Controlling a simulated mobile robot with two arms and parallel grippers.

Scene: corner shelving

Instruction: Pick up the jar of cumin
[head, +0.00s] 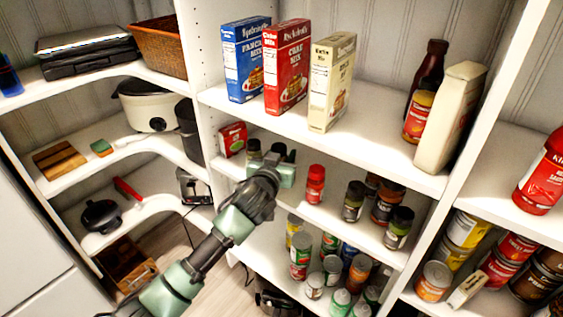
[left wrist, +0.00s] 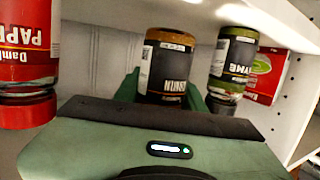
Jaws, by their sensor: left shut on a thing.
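The jar of cumin (left wrist: 168,68) is a dark jar with brownish-orange ends, upside down in the left wrist view. Its label is only partly readable. My left gripper (left wrist: 164,92) is shut on it, with a green finger at each side. In the head view my left gripper (head: 283,170) is at the back left of the spice shelf, and the jar is mostly hidden behind it. I cannot tell whether the jar touches the shelf. My right gripper is in neither view.
A thyme jar (left wrist: 233,62) stands close beside the cumin, near a red box (head: 232,139). A red-labelled paprika jar (head: 315,184) stands on the other side. Several dark jars (head: 353,201) stand further right. The shelf above (head: 380,125) holds boxes and bottles.

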